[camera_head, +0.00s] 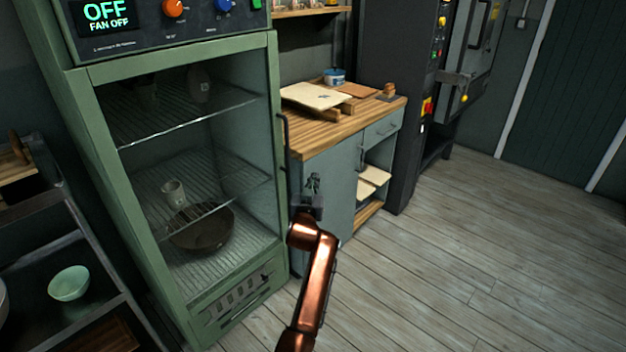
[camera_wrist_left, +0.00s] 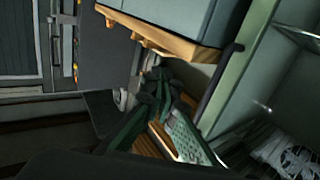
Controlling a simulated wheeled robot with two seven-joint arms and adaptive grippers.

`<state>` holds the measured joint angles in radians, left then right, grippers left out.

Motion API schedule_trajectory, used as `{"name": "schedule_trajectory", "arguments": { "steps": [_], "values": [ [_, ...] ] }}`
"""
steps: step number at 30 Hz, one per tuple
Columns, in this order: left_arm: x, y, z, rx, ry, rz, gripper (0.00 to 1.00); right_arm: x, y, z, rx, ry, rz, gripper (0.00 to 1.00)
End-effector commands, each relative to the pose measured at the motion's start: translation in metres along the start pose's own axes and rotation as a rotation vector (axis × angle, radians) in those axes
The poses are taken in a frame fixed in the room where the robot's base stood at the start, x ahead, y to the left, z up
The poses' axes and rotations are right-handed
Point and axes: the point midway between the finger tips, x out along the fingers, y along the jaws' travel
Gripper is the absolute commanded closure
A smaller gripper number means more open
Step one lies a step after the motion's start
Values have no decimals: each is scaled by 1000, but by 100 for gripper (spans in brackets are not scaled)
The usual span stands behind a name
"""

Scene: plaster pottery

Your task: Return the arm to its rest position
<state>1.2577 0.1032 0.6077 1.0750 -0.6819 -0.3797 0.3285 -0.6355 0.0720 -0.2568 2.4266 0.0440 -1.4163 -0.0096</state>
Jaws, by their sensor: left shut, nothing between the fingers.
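My left gripper (camera_head: 313,184) is shut and empty at the end of my copper-coloured arm. In the head view it appears in front of the wooden-topped workbench's grey side, just right of the green cabinet's door handle (camera_head: 284,135). How far it is from the handle and the bench is hard to tell. In the left wrist view, the dark gripper fingers (camera_wrist_left: 160,88) are close together, with nothing seen between them. My right gripper is in neither view.
The green drying cabinet (camera_head: 275,200) stands left, with a dark bowl (camera_head: 202,230) and a small cup (camera_head: 173,192) inside. The workbench (camera_head: 325,135) is behind the gripper. A shelf rack with a pale green bowl (camera_head: 69,283) is far left. The wooden floor at right is clear.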

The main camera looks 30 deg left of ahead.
Motion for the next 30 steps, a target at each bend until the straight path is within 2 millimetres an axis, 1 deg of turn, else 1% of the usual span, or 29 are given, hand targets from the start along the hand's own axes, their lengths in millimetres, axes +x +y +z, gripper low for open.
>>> {"name": "schedule_trajectory", "arguments": {
  "steps": [3,8,11,14,15,17,18,20,21,23,24,26,27,29,30],
  "values": [
    [-4,3,1,0,-1,-1,100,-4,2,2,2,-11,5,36],
    [-6,4,4,2,-4,-2,100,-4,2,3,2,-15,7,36],
    [-10,-4,21,15,-24,-10,100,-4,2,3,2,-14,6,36],
    [-25,-24,62,47,-75,-28,100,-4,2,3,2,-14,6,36],
    [-34,-34,84,66,-103,-36,100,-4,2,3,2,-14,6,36],
    [-52,-49,120,94,-152,-46,100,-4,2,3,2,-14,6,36],
    [-65,-60,144,115,-186,-51,100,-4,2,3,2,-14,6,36],
    [-88,-73,179,144,-239,-55,100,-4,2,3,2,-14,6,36],
    [-104,-81,201,160,-274,-54,100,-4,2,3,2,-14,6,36],
    [-130,-93,234,187,-330,-51,100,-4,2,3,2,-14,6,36],
    [-149,-100,256,203,-368,-47,100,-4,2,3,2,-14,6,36],
    [-178,-109,287,227,-427,-39,100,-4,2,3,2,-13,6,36],
    [-199,-115,306,242,-466,-31,100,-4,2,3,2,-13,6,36],
    [-232,-122,335,261,-527,-17,100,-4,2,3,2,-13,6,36],
    [-254,-127,353,274,-569,-5,100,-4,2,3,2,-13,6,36]
  ]
}}
